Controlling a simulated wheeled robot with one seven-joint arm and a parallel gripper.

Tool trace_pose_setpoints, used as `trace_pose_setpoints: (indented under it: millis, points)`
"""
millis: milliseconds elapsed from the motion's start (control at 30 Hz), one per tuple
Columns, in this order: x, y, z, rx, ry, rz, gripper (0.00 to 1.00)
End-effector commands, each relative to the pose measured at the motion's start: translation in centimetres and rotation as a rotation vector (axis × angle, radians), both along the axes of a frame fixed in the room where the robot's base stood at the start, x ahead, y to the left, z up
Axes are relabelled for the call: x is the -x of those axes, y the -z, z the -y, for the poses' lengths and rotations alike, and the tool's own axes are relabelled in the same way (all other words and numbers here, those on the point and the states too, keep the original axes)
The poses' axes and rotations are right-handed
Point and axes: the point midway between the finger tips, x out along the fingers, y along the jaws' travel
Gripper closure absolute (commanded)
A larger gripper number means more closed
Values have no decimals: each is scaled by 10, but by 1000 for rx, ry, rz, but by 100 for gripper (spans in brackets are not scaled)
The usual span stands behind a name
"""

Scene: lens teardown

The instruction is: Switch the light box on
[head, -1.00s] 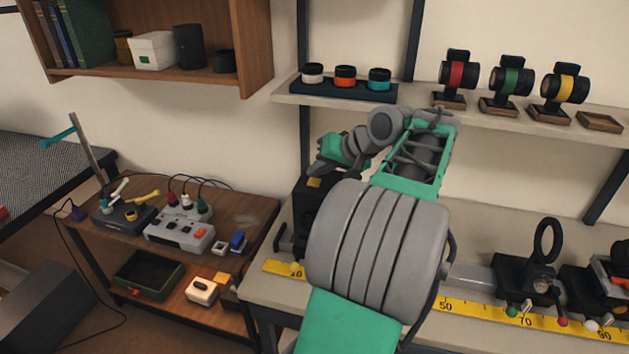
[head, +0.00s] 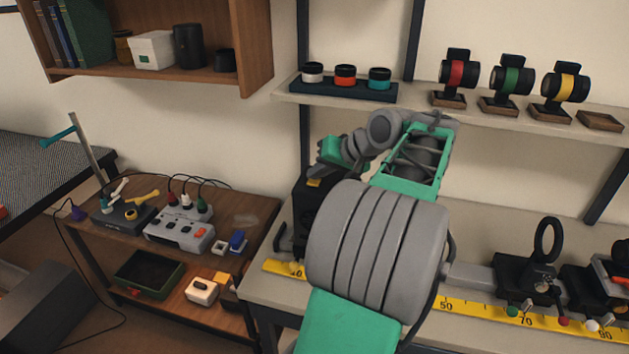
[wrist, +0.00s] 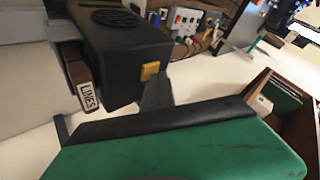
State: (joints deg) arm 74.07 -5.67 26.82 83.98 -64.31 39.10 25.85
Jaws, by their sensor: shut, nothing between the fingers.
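The light box is a black box with a round vent, seen in the wrist view (wrist: 120,55). In the head view the light box (head: 304,218) stands at the left end of the bench, partly hidden by my arm. A yellow switch (wrist: 150,71) sits at its upper edge and also shows in the head view (head: 314,183). My gripper (head: 319,168) is shut and empty, just above the switch in the head view. In the wrist view the grey fingertips (wrist: 158,88) appear close beside the switch; I cannot tell whether they touch it.
A slide marked LINES (wrist: 89,96) is next to the box. A yellow ruler (head: 460,308) runs along the bench, with dark lens mounts (head: 522,278) to the right. A shelf (head: 415,105) with coloured lens parts is above. A side table (head: 200,325) with a power strip stands left.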

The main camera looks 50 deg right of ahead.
Motion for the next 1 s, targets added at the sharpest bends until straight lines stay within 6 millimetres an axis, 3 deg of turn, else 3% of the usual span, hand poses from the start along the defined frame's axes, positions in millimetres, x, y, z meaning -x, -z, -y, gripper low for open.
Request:
trace_pose_setpoints:
  millis: [400, 1000]
  points:
    - [0, 1, 0, 0, -1, -1, 100]
    - [0, -14, 0, 0, 0, 0, 100]
